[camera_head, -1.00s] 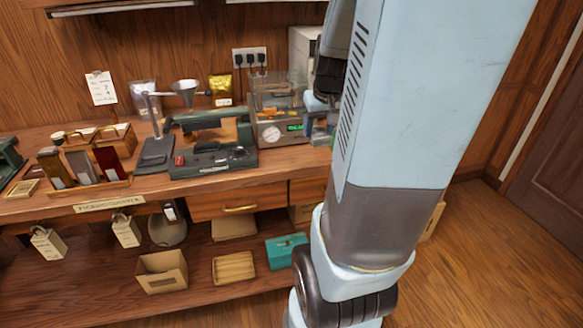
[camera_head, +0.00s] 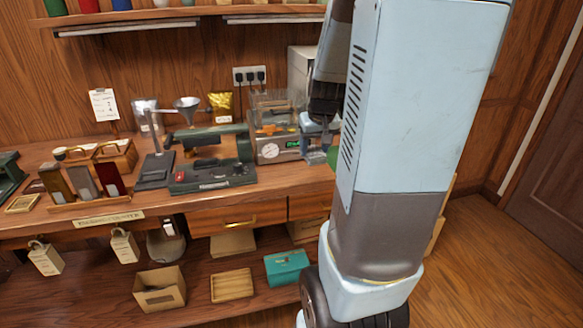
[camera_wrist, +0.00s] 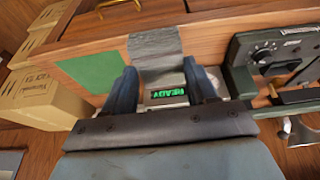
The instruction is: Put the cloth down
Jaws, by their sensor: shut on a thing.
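A grey cloth (camera_wrist: 155,44) shows in the wrist view between and beyond my fingers, lying over the wooden counter edge as seen from above. My gripper (camera_wrist: 164,88) is shut on it, with one dark blue finger on each side. A machine's green "READY" display (camera_wrist: 168,92) shows between the fingers. A flat green patch (camera_wrist: 90,68) lies on the counter, left of the cloth. In the head view my gripper (camera_head: 320,124) is small, at the right side of the machine with the dial (camera_head: 270,150).
A dark green scale-like device (camera_head: 212,175) stands left of the machine. Cardboard boxes (camera_wrist: 48,98) stand beside the counter in the wrist view. A teal box (camera_head: 287,266) sits on the lower shelf.

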